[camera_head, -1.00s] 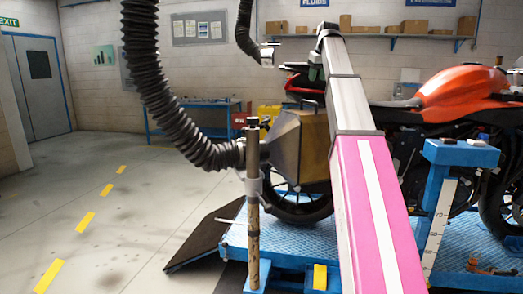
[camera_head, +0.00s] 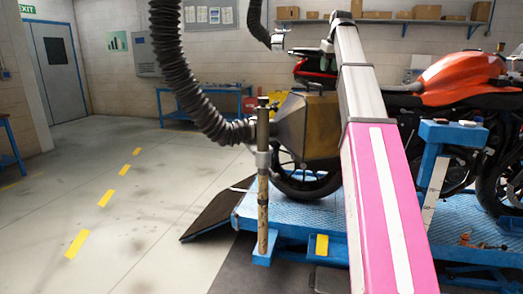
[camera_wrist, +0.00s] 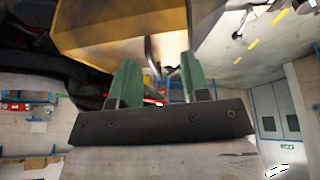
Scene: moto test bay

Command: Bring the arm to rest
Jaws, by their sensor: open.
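My gripper (camera_wrist: 159,78) shows in the wrist view with two green fingers spread apart and nothing held between them. A brass-coloured exhaust hood (camera_wrist: 120,30) lies past the fingertips, with a thin bent metal bar near the gap; I cannot tell whether anything touches. In the head view my pink and silver arm (camera_head: 375,170) reaches up and away, and its far end largely hides the gripper. The same hood (camera_head: 308,125) hangs just left of the arm, on a black ribbed hose (camera_head: 180,70).
An orange motorcycle (camera_head: 460,78) stands on a blue lift (camera_head: 300,212) to the right. An upright post (camera_head: 263,190) and a blue stand (camera_head: 440,160) flank the arm. A dark ramp (camera_head: 218,212) lies at the lift's end. The floor (camera_head: 130,240) at left is clear.

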